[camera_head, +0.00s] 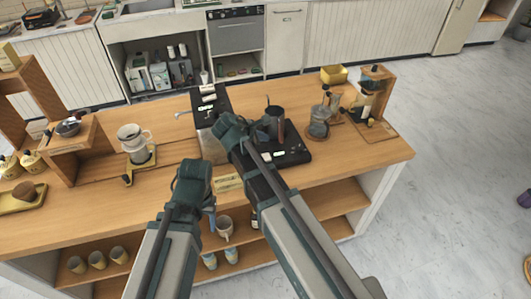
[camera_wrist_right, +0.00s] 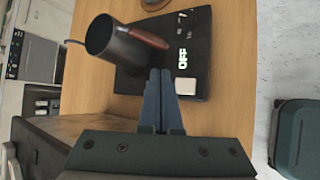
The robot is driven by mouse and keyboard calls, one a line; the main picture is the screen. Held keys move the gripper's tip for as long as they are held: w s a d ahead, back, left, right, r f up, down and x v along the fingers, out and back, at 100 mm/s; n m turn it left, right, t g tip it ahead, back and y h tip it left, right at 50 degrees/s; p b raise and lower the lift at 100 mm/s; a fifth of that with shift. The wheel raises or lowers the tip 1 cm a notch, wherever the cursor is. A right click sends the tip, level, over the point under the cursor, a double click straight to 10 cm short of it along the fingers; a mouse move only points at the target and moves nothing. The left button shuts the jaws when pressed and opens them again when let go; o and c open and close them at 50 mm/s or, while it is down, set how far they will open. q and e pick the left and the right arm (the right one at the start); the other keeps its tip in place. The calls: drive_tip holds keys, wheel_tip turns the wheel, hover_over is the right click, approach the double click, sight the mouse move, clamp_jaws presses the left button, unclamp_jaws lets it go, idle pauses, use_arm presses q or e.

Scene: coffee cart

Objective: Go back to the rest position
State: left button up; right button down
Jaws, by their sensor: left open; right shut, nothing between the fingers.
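My left gripper (camera_head: 211,218) is at the cart's front edge, left of my right arm. Its blue fingers point down and look empty, partly hidden by its own wrist. My right gripper (camera_head: 258,125) is over the countertop, beside the dark kettle (camera_head: 276,124). In the right wrist view my right gripper's blue fingers (camera_wrist_right: 164,92) are together with nothing between them, at the edge of the black scale (camera_wrist_right: 190,50). The kettle (camera_wrist_right: 115,42) stands on that scale, apart from the fingers. The scale's display reads OFF.
The wooden countertop (camera_head: 340,165) has a dripper on a glass server (camera_head: 136,143) at left, a glass carafe (camera_head: 318,122) and a wooden stand (camera_head: 375,90) at right. A dark machine (camera_head: 209,105) stands behind my grippers. Cups (camera_head: 97,259) sit on the shelf below.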

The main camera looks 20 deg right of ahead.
idle(0.3)
drive_tip(key=s+a+f+m+g+y, duration=0.3)
drive_tip(key=s+a+m, duration=0.3)
drive_tip(key=s, duration=0.5)
drive_tip(key=s+a+f+m+g+y, duration=0.2)
drive_tip(key=s+a+m, duration=0.4)
drive_tip(key=s, duration=0.6)
drive_tip(key=shift+s+f+m+g+y, duration=0.3)
drive_tip(key=shift+f+m+g+y, duration=0.15)
drive_tip(key=shift+f, duration=0.4)
